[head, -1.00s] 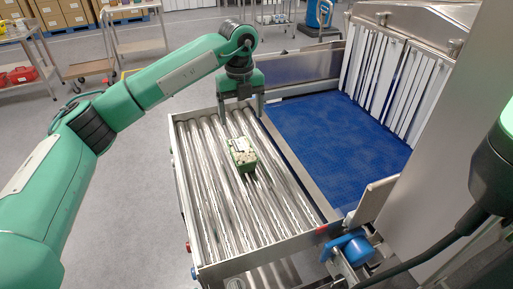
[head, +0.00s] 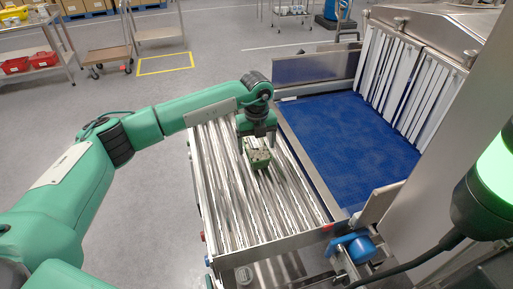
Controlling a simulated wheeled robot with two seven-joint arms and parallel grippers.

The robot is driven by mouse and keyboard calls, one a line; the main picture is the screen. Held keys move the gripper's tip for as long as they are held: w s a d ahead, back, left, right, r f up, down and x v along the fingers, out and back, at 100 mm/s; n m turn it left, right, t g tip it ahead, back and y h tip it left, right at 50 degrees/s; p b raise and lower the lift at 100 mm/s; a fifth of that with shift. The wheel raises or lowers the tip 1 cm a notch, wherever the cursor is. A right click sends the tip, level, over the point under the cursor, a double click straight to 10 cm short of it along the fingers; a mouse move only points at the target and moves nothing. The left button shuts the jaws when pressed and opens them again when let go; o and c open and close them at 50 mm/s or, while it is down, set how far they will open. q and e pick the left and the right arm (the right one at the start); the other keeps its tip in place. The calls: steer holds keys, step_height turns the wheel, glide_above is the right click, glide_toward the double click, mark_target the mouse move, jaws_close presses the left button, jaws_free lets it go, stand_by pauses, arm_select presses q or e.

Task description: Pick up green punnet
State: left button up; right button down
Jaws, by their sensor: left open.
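The green punnet (head: 258,160), with pale contents on top, sits on the metal roller conveyor (head: 230,215) in the head view. My left gripper (head: 257,146) is open and points down at the punnet, its fingers at or just above the punnet's far part. I cannot tell whether the fingers touch it. The gripper body and wrist hide some of the rollers behind the punnet. My right gripper is not in view.
A blue belt (head: 350,135) lies right of the rollers and leads to a tunnel with white strip curtains (head: 410,85). A blue motor (head: 354,249) sits at the near right corner. Carts stand far back. The near rollers are clear.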

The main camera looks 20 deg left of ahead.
mark_target(257, 147)
arm_select(q)
steer(key=shift+f, duration=0.95)
steer(key=shift+c, duration=0.2)
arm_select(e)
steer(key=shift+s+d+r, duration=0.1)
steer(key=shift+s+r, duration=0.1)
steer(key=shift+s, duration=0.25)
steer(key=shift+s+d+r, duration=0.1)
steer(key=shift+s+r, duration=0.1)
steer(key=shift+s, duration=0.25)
arm_select(q)
steer(key=c, duration=1)
steer(key=shift+o, duration=0.2)
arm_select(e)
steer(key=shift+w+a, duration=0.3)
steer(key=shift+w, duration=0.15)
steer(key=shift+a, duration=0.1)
